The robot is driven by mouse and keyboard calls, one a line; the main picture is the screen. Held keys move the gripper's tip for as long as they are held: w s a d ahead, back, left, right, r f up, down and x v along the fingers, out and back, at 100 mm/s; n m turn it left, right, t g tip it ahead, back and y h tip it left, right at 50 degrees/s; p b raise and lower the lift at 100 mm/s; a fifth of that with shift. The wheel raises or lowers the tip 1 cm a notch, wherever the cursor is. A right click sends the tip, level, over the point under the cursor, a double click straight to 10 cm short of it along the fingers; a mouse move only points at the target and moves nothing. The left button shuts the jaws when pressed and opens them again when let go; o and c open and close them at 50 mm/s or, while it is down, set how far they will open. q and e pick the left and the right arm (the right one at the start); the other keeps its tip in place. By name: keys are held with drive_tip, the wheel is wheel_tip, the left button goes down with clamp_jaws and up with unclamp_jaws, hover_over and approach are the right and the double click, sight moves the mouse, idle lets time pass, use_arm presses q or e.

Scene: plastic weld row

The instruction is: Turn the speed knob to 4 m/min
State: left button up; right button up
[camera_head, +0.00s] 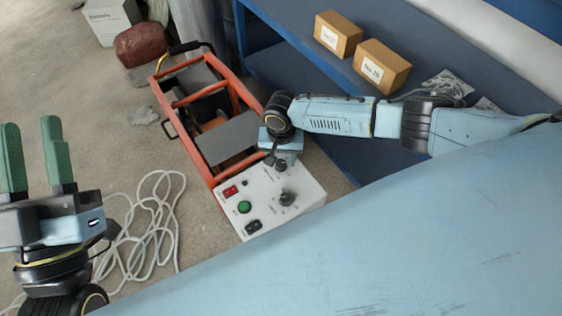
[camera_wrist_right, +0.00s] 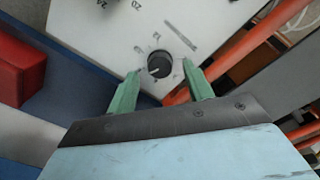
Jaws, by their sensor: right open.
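The white control panel (camera_head: 262,208) sits at the near end of an orange-framed machine. A dark knob (camera_head: 288,197) stands on it in the head view, with another dark knob (camera_head: 281,165) close to my right gripper. My right gripper (camera_head: 280,150) is over the panel's far edge, its fingers hidden there. In the right wrist view, my right gripper (camera_wrist_right: 160,72) is open, its green fingers either side of a round dark knob (camera_wrist_right: 159,65) with a light pointer line. My left gripper (camera_head: 31,128) is open and empty, away at the left.
The panel also carries a red switch (camera_head: 230,191), a green button (camera_head: 244,207) and a black socket-like part (camera_head: 253,226). A white cable (camera_head: 150,225) lies coiled on the floor. Cardboard boxes (camera_head: 382,66) stand on the blue shelf (camera_head: 290,66). The orange frame (camera_head: 190,145) rises behind the panel.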

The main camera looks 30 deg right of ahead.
sight(281, 165)
use_arm(q)
drive_tip(key=shift+s+a+r+t+b, duration=0.2)
drive_tip(key=shift+s+r+t+b, duration=0.4)
drive_tip(key=shift+t, duration=0.3)
use_arm(e)
drive_tip(key=shift+f, duration=1.05)
use_arm(q)
drive_tip(key=shift+f, duration=0.1)
